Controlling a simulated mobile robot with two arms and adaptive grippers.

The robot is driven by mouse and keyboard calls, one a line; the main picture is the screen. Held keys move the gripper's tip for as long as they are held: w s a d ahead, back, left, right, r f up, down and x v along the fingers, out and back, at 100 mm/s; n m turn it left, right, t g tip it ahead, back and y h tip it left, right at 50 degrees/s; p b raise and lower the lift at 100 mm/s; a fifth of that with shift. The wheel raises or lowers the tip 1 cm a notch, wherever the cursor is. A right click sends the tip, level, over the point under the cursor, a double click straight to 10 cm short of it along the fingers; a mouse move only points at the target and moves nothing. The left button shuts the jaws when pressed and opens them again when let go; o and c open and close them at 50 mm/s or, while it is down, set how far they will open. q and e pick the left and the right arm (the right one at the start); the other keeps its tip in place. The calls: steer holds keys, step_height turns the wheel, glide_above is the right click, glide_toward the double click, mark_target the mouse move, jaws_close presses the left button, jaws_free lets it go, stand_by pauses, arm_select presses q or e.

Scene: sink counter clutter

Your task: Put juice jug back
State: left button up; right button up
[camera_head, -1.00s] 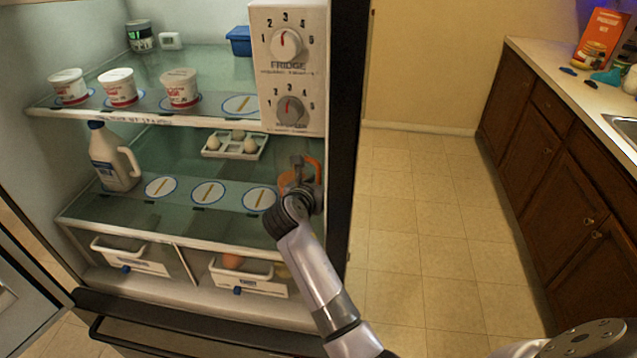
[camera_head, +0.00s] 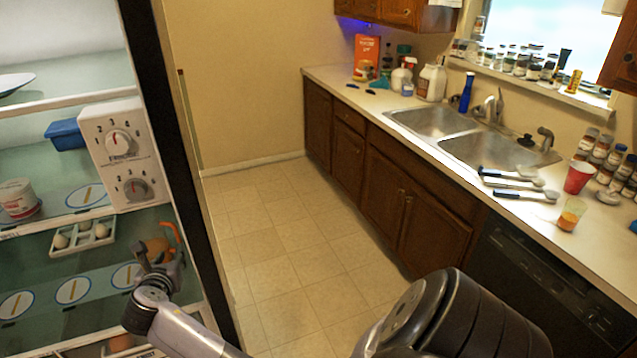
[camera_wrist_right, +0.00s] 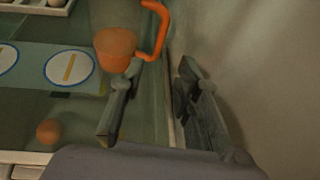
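The juice jug (camera_wrist_right: 116,48), clear with orange juice and an orange handle, stands at the right end of the fridge's middle shelf. In the head view, the jug (camera_head: 157,247) is partly hidden behind my right gripper (camera_head: 158,268). In the wrist view, my right gripper (camera_wrist_right: 158,88) is open, with nothing between its fingers. Its left finger is close to the jug's handle and overlaps the jug in the picture; I cannot tell whether they touch. The right finger is beside the fridge's side wall. My left gripper is not in view.
White egg tray (camera_head: 82,236) and oval-marked spots (camera_head: 73,291) lie left of the jug. A fridge control panel (camera_head: 127,153) hangs above it. The counter (camera_head: 393,101) at right holds a sink (camera_head: 432,121), utensils and a red cup (camera_head: 578,177). The floor (camera_head: 290,245) between is clear.

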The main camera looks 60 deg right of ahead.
steer(key=s+a+f+m+t+y, duration=0.2)
steer(key=s+a+m+t+y, duration=0.25)
steer(key=a+m+y, duration=0.4)
steer(key=s+a+f+m+g, duration=0.1)
steer(key=s+f+m+g, duration=0.4)
steer(key=f, duration=0.9)
steer(key=s+a+f+m+g, duration=0.1)
steer(key=s+a+f+m, duration=0.15)
steer(key=s+f, duration=0.8)
steer(key=s+d+f+m+g, duration=0.3)
steer(key=s+f+m+g, duration=0.15)
steer(key=s+f, duration=1.3)
steer(key=s+d+f+m+g, duration=0.1)
steer(key=s+f, duration=0.3)
steer(key=s, duration=0.6)
steer(key=s+d+f+m+g, duration=0.1)
steer(key=s+f+m+g, duration=0.1)
steer(key=s, duration=0.7)
step_height(320, 180, down, 2)
steer(key=shift+s+d+m+y, duration=0.3)
steer(key=shift+s+m+y, duration=0.05)
steer(key=shift+m, duration=0.5)
